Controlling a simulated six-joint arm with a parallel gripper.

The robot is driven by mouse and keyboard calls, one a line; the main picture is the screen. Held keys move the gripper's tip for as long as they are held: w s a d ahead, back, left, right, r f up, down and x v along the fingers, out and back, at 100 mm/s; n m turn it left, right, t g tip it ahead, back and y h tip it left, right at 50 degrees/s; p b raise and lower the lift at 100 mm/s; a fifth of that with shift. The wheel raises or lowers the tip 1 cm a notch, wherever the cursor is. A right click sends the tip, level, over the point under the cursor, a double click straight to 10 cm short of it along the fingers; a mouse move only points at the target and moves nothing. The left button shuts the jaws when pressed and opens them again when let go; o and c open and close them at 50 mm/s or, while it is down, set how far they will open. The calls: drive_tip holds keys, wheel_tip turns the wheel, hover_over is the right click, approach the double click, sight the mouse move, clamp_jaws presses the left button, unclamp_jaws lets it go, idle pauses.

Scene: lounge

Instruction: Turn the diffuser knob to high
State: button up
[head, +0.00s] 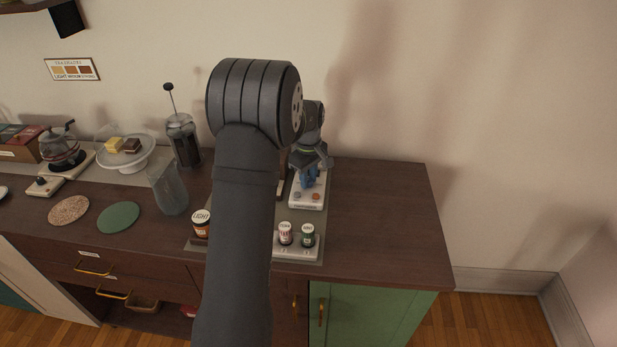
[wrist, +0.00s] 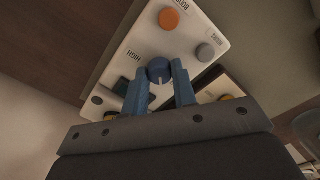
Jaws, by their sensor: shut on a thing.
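The diffuser's white control panel (head: 308,203) lies at the right part of the dark counter, partly hidden by my gripper. In the wrist view the panel (wrist: 207,22) carries a round dark blue knob (wrist: 160,66), with a pale pointer line that runs toward the bottom of the picture. The word HIGH is printed on the panel to the left of the knob. My gripper (wrist: 158,76) is shut on the knob, one blue finger on each side. In the head view my gripper (head: 311,174) reaches down onto the panel.
An orange button (wrist: 169,19) and a grey button (wrist: 205,52) sit near the knob. Two small jars (head: 285,233) (head: 307,235) stand on a white tray in front, and a jar labelled LIGHT (head: 201,223) stands left. The counter's right end (head: 385,220) is clear.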

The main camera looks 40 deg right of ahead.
drive_tip(key=m, duration=1.3)
drive_tip(key=shift+m, duration=0.4)
drive_tip(key=m, duration=0.9)
idle(0.3)
drive_tip(key=o, duration=1)
